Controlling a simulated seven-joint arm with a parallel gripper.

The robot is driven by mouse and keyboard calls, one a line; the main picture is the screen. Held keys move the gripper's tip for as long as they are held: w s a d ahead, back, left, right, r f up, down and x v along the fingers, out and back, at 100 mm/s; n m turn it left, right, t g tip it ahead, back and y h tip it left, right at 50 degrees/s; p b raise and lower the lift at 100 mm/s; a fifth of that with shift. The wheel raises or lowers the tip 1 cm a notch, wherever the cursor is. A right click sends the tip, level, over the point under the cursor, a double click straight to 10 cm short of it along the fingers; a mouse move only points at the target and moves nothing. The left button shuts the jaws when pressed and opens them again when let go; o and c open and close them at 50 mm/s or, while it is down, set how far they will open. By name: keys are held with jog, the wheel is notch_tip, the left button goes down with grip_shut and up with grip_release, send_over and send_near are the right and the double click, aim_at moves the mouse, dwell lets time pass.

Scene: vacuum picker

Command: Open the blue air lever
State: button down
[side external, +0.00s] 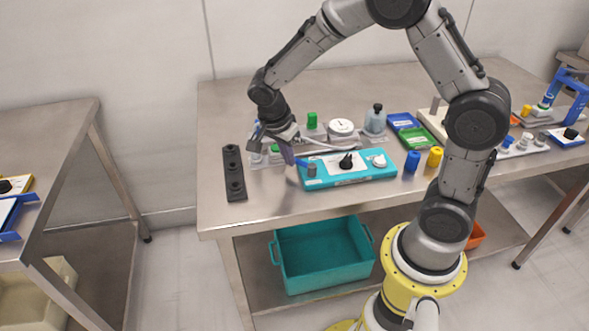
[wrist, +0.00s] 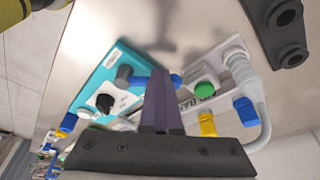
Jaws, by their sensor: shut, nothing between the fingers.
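The teal box (side external: 375,174) stands on the steel table, with a black knob, a white dial and a dark grey upright fitting (side external: 311,170) at its left end. The blue lever (side external: 302,163) juts left from that fitting. In the wrist view the blue lever (wrist: 140,81) lies beside the dark fitting (wrist: 122,76), and my fingers hide part of it. My gripper (side external: 289,160) is shut and empty, pointing down just left of the lever. In the wrist view my gripper (wrist: 158,75) overlaps the lever; I cannot tell whether they touch.
Behind the box are a clear plate with a white gauge (side external: 341,127) and a green cap (side external: 312,120). A black strip with holes (side external: 234,172) lies at left. Blue (side external: 412,162) and yellow (side external: 435,157) cylinders stand right. The table's front is clear.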

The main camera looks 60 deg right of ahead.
jog(key=m, duration=0.1)
jog(key=d+m, duration=0.1)
jog(key=d+m+g, duration=0.1)
jog(key=shift+w+m, duration=0.25)
jog(key=shift+m, duration=0.15)
jog(key=d+m, duration=0.1)
jog(key=m, duration=0.1)
jog(key=shift+d+m+g+y, duration=0.2)
jog(key=shift+m+g+y, duration=0.2)
jog(key=shift+s+d, duration=0.15)
jog(key=shift+d, duration=0.25)
jog(key=shift+w+a+r, duration=0.1)
jog(key=shift+w+a, duration=0.2)
jog(key=w+a+r, duration=0.2)
jog(key=shift+w+a, duration=0.3)
jog(key=v, duration=0.8)
jog(key=shift+r, duration=0.3)
